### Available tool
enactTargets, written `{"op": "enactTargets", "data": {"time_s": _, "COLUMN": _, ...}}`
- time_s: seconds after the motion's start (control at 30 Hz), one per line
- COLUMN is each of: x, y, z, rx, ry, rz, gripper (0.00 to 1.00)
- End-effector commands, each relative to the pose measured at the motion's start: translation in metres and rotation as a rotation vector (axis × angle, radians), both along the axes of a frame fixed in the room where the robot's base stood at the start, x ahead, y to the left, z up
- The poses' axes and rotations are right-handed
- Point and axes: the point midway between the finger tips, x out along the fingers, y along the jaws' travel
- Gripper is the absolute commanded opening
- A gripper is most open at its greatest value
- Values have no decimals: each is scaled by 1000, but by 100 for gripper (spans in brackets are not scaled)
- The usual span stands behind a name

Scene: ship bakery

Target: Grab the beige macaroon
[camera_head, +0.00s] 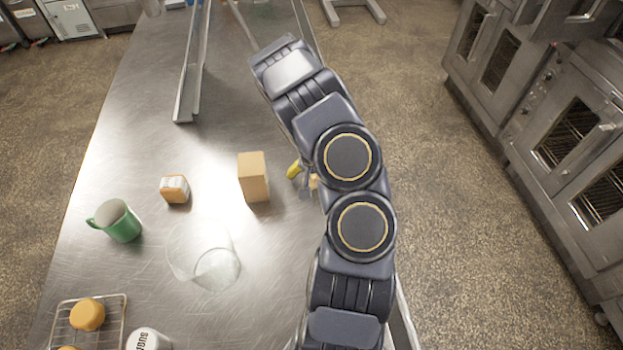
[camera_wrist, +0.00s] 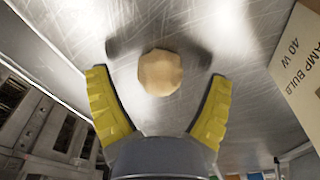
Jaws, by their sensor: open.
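The beige macaroon (camera_wrist: 160,73) is a small round piece on the steel table, between the tips of my gripper's yellow fingers in the wrist view. Clear gaps show on both sides of it, so neither finger touches it. My gripper (camera_wrist: 158,80) is open and empty. In the head view my arm hides most of this spot. Only a yellow finger (camera_head: 294,170) and a small beige patch (camera_head: 314,181), probably the macaroon, show beside the arm.
A cardboard box (camera_head: 254,178) stands just left of my gripper; its printed side (camera_wrist: 300,65) shows in the wrist view. Farther left are a small orange-and-white box (camera_head: 175,189), a green mug (camera_head: 121,222), a clear glass (camera_head: 212,268) and a wire rack (camera_head: 112,318) holding a round orange-brown item (camera_head: 87,315).

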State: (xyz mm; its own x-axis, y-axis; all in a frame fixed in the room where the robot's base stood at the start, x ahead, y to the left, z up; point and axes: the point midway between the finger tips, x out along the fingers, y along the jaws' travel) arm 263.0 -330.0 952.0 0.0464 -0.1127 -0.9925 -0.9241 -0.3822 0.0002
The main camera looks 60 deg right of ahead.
Motion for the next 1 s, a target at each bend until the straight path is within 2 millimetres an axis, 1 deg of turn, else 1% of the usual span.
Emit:
{"op": "enactTargets", "data": {"time_s": 0.23, "x": 0, "y": 0, "z": -2, "rx": 0, "ry": 0, "rz": 0, "gripper": 81}}
{"op": "enactTargets", "data": {"time_s": 0.27, "x": 0, "y": 0, "z": -2, "rx": 0, "ry": 0, "rz": 0, "gripper": 80}}
{"op": "enactTargets", "data": {"time_s": 0.3, "x": 0, "y": 0, "z": -2, "rx": 0, "ry": 0, "rz": 0, "gripper": 63}}
{"op": "enactTargets", "data": {"time_s": 0.4, "x": 0, "y": 0, "z": -2, "rx": 1, "ry": 0, "rz": 1, "gripper": 27}}
{"op": "enactTargets", "data": {"time_s": 0.8, "x": 0, "y": 0, "z": -1, "rx": 1, "ry": 0, "rz": 0, "gripper": 26}}
{"op": "enactTargets", "data": {"time_s": 0.93, "x": 0, "y": 0, "z": 6, "rx": 0, "ry": 0, "rz": 0, "gripper": 26}}
{"op": "enactTargets", "data": {"time_s": 1.0, "x": 1, "y": 0, "z": 13, "rx": 0, "ry": -1, "rz": 0, "gripper": 26}}
